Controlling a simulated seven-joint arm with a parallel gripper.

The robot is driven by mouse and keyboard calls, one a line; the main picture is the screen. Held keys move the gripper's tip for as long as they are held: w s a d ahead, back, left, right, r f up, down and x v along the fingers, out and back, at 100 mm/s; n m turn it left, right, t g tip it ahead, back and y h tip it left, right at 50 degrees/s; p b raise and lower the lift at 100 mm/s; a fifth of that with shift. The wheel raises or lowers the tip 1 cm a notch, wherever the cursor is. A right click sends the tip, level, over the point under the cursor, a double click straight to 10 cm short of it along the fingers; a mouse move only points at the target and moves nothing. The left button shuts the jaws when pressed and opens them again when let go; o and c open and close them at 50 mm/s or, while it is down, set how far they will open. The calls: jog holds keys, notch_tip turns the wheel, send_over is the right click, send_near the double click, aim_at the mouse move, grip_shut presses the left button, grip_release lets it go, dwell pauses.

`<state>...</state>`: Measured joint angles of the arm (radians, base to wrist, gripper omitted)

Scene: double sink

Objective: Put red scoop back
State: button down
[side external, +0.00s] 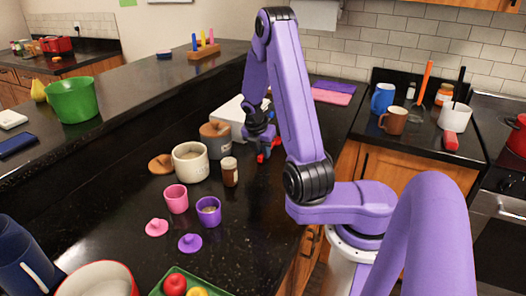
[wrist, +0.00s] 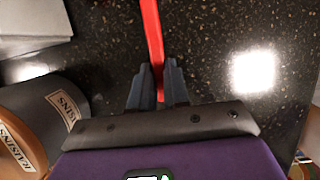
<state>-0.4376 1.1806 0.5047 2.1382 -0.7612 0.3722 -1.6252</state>
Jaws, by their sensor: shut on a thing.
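My gripper (side external: 262,140) is low over the black counter, right of the grey canister. In the wrist view its fingers (wrist: 154,88) are closed around the red scoop (wrist: 153,35). A long red handle-like strip runs up and away from the fingers, past the top edge. In the side view only small red bits of the scoop (side external: 275,142) show by the fingers. Its bowl cannot be made out, nor whether the scoop touches the counter.
An open cream canister (side external: 190,163) stands left, with a wooden lid (side external: 161,164) beside it. A grey canister (side external: 215,139), small brown jar (side external: 230,172), pink cup (side external: 176,199) and purple cup (side external: 209,212) stand close by. The counter front right of the cups is clear.

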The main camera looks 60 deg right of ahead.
jog(key=shift+f, duration=0.25)
jog(key=c, duration=1.1)
grip_release()
jog(key=shift+r, duration=0.1)
